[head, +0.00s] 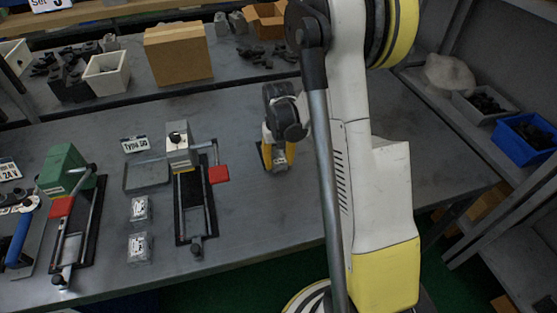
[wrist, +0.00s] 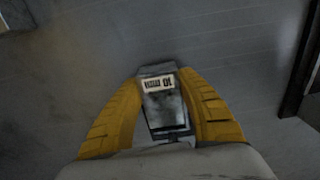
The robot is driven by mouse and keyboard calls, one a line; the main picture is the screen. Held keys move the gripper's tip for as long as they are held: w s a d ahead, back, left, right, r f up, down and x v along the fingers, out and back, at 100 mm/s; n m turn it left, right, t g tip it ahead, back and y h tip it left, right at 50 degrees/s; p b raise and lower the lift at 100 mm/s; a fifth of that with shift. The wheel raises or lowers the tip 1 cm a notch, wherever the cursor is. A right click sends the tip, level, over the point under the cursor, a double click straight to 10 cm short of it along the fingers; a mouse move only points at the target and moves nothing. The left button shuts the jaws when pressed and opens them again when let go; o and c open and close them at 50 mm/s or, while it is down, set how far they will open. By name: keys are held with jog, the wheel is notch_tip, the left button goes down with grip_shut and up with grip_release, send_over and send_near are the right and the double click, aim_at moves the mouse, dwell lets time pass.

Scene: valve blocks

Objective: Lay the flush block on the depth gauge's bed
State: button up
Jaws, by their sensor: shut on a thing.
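My gripper (wrist: 168,85) is shut on a grey metal block (wrist: 160,105) with a white label that seems to read 01. Its yellow fingers sit on both sides of the block. In the head view my gripper (head: 279,160) is right of the middle fixture, low over the bench; I cannot tell whether the block touches it. The middle fixture (head: 193,215) has a black bed, a grey-beige head with a black knob, and a red handle at right. A similar fixture (head: 82,225) with a green head stands at left. No readable label shows which is the depth gauge.
Two labelled grey blocks (head: 140,210) (head: 139,249) stand left of the middle fixture, with a shallow grey tray (head: 146,176) behind them. A cardboard box (head: 178,55) and white bins (head: 107,74) stand at the back. The bench (head: 262,215) right of the middle fixture is clear.

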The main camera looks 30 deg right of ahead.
jog(key=shift+f+b, duration=0.3)
jog(key=shift+f, duration=0.1)
dwell(0.4)
jog(key=o, duration=1.4)
jog(key=shift+o, duration=0.2)
jog(key=shift+r, duration=0.15)
